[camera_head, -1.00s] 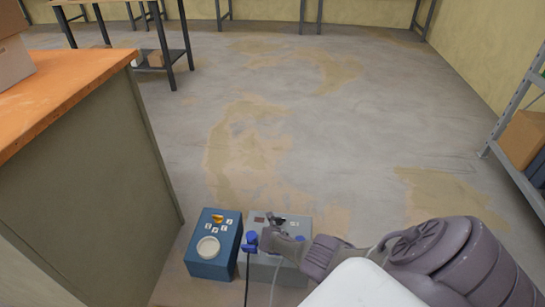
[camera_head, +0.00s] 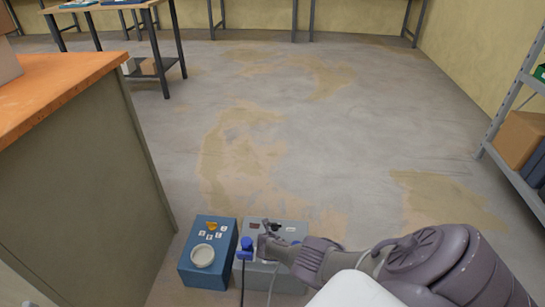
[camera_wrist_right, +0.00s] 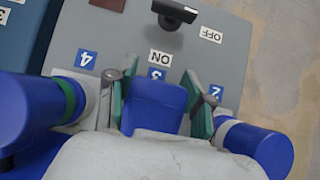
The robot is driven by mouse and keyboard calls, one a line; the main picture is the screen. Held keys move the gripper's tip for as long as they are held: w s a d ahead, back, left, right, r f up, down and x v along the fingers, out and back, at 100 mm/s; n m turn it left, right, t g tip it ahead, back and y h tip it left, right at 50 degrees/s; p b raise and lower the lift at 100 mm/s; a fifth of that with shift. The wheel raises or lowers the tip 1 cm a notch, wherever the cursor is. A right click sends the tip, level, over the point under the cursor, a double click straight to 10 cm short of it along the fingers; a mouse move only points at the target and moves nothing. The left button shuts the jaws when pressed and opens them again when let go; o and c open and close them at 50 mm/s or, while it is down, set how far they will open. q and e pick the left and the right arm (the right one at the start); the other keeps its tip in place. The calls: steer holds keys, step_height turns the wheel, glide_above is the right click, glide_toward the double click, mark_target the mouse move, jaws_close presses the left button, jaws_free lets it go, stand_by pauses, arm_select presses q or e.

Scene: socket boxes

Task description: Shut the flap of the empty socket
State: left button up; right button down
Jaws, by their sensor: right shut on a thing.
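The grey socket box (camera_head: 291,233) stands on the floor at the bottom middle of the head view. In the right wrist view its face (camera_wrist_right: 120,30) carries labels 4, 3 and 2, plus ON and OFF beside a dark switch (camera_wrist_right: 174,13). My right gripper (camera_head: 266,240) is at this box. In the wrist view its green-padded fingers (camera_wrist_right: 160,100) are shut on the blue flap (camera_wrist_right: 160,103) by label 3. A blue plug (camera_wrist_right: 30,100) sits by label 4, and another (camera_wrist_right: 258,148) by label 2. The socket under the flap is hidden. My left gripper is out of view.
A blue box (camera_head: 190,263) with a round white cap stands close left of the grey box. The orange-topped counter (camera_head: 62,88) rises at the left. A metal shelf (camera_head: 510,160) stands at the right. The floor behind the boxes is clear.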

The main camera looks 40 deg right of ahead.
steer(key=shift+s+f, duration=0.15)
steer(key=shift+c, duration=2.3)
jaws_free()
steer(key=shift+f, duration=0.1)
steer(key=shift+a, duration=0.1)
steer(key=shift+a+r, duration=0.15)
steer(key=shift+r, duration=0.15)
steer(key=v, duration=1.1)
steer(key=shift+s+r, duration=0.15)
steer(key=shift+r, duration=0.05)
